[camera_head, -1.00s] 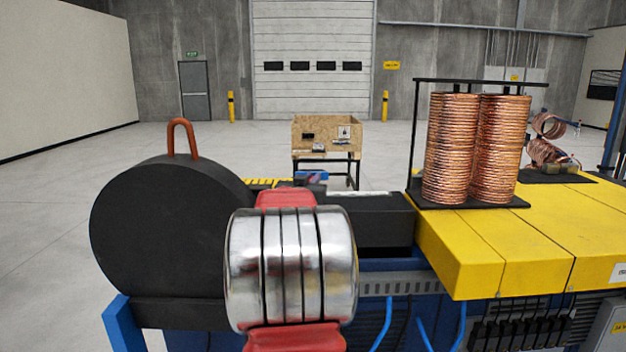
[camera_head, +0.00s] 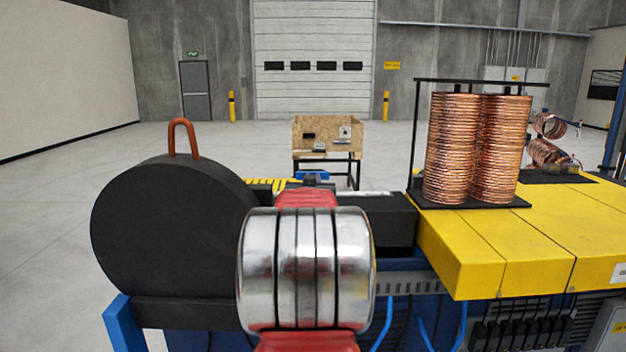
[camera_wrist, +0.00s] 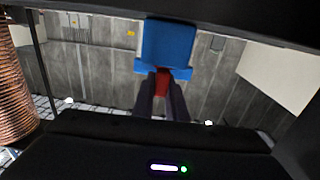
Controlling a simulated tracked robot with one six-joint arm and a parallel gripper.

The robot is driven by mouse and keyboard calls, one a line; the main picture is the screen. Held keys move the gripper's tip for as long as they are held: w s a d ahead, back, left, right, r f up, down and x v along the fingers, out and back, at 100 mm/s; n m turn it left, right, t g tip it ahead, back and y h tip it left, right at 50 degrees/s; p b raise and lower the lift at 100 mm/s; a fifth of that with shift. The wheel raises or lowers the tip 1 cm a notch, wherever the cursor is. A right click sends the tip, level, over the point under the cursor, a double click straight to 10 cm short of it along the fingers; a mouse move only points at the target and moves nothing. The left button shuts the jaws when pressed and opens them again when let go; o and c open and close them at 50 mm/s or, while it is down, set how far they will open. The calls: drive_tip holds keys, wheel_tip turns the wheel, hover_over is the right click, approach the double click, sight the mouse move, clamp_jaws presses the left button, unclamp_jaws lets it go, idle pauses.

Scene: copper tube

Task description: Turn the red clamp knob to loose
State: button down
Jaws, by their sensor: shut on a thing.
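The red clamp knob (camera_wrist: 162,82) shows in the wrist view between the tips of my gripper (camera_wrist: 162,84). The two dark fingers are shut on it, one on each side, and cover part of it. A blue block with a wider flange (camera_wrist: 168,45) is right beyond the knob. In the head view, a small blue part (camera_head: 312,175) shows beyond my red and silver arm. My arm hides the knob there, and the angle of the knob cannot be read.
A large black drum (camera_head: 165,235) stands left of my arm. Tall copper coils (camera_head: 455,150) stand on a black rack on the yellow machine top (camera_head: 540,240) at right. A wooden bin (camera_head: 327,135) on a stand is farther back. Open floor lies at left.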

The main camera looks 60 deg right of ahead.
drive_tip(key=shift+r+n+t+y, duration=0.2)
drive_tip(key=shift+n+t+y, duration=0.25)
drive_tip(key=shift+t, duration=0.25)
drive_tip(key=c, duration=1.8)
unclamp_jaws()
drive_tip(key=shift+f, duration=0.15)
drive_tip(key=shift+o, duration=0.2)
drive_tip(key=shift+s, duration=0.1)
drive_tip(key=v, duration=1.3)
drive_tip(key=shift+a+f, duration=0.2)
drive_tip(key=shift+a, duration=0.15)
drive_tip(key=shift+s, duration=0.15)
